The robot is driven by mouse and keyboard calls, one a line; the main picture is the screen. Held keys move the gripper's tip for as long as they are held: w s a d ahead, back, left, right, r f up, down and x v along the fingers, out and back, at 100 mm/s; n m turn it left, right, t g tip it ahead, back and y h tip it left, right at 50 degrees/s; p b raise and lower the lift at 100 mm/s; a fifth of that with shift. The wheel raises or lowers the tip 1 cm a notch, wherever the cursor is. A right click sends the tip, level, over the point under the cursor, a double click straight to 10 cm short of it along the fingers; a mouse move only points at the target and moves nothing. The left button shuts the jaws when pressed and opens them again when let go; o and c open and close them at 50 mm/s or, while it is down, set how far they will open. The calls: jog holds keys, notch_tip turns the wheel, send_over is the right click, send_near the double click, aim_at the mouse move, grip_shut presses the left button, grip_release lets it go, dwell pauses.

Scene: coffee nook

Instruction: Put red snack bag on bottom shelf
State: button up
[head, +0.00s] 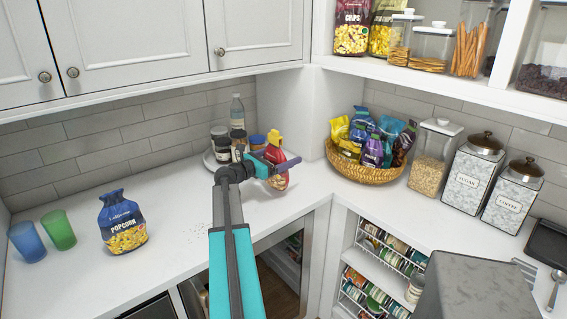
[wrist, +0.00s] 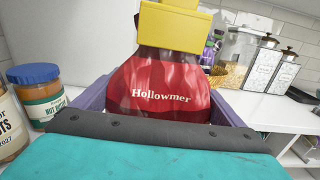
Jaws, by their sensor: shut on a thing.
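The red snack bag (head: 279,170) with a yellow top is in my gripper (head: 268,162), near the counter corner in the head view. In the wrist view the bag (wrist: 158,88) is upright, reads "Hollowmer", and sits between the purple fingers of my gripper (wrist: 160,105), which are shut on it. Its lower part is hidden there by the gripper body. Open wall shelving (head: 490,99) is at the upper right, with a snack bag reading "chips" (head: 352,30) on it. Shelves with wire racks (head: 383,268) are below the counter. The pictures do not settle which is the bottom shelf.
A round tray (head: 212,163) with jars and a bottle (head: 237,112) is just behind my gripper. A wicker basket (head: 365,174) of bags stands to the right, then canisters (head: 473,178). A blue popcorn bag (head: 122,222) and cups (head: 59,230) are left.

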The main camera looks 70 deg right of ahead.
notch_tip(320, 180, down, 3)
jog(key=shift+f+p, duration=0.1)
jog(key=shift+p, duration=0.3)
jog(key=o, duration=1.2)
jog(key=shift+b+v, duration=1.55)
jog(key=shift+v, duration=4.5)
